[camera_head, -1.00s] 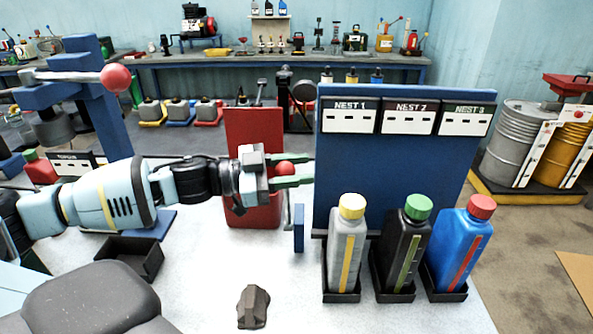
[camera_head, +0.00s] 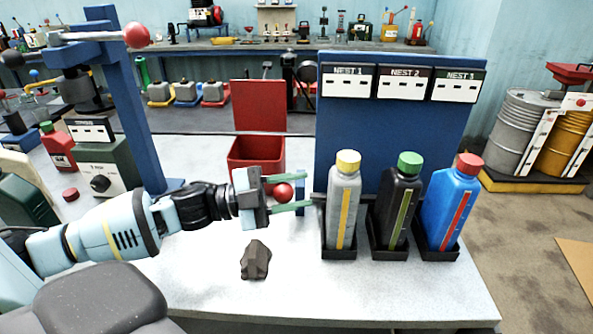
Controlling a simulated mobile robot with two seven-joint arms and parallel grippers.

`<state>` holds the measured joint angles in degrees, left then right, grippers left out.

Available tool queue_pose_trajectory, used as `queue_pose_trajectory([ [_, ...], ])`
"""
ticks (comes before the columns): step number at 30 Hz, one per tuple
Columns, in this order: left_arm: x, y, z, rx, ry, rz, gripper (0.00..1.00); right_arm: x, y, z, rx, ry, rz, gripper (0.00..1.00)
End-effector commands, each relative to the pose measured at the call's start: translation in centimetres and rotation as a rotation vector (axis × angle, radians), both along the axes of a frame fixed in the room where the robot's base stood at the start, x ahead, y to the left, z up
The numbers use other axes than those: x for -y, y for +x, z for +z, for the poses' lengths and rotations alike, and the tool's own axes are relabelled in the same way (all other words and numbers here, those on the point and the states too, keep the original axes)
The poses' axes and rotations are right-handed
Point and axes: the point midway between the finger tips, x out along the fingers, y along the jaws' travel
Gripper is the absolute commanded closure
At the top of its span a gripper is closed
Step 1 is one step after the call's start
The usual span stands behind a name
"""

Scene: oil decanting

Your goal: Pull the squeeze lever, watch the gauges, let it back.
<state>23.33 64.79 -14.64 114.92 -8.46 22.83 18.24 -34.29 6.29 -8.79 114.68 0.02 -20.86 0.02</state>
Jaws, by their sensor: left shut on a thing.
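My left gripper (camera_head: 291,193) comes in from the left, its green-tipped fingers closed around a red ball knob (camera_head: 283,192). I take this knob to be the end of the squeeze lever; the lever's arm is mostly hidden by the gripper. A small blue upright (camera_head: 300,194) stands just beyond the fingertips, left of the blue panel (camera_head: 397,130). Three bottles stand in black holders: grey with yellow cap (camera_head: 344,180), black with green cap (camera_head: 406,175), blue with red cap (camera_head: 464,180). Above are three plates marked NEST (camera_head: 347,83); their fine readings are too small. My right gripper is not in view.
A dark grey block (camera_head: 255,262) lies on the white table (camera_head: 370,290), in front of the gripper. An open red bin (camera_head: 242,152) stands behind. A blue press frame (camera_head: 125,100) rises at the left. The table front right is clear.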

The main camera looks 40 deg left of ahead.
Motion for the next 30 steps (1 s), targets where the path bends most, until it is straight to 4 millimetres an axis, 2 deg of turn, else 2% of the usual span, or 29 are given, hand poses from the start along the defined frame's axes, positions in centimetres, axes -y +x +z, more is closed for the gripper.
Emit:
queue_pose_trajectory([
  [1,0.3,-0.5,-0.9,0.026,0.014,-0.003,1.0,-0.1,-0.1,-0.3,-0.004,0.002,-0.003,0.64],
  [7,1.0,-1.6,-2.9,0.143,0.086,0.0,1.0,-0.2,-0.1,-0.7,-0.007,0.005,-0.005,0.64],
  [12,1.3,-2.1,-4.2,0.144,0.089,-0.001,1.0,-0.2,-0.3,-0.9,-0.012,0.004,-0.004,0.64],
  [30,1.5,-2.5,-5.4,0.137,0.089,0.0,1.0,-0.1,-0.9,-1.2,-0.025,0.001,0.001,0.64],
])
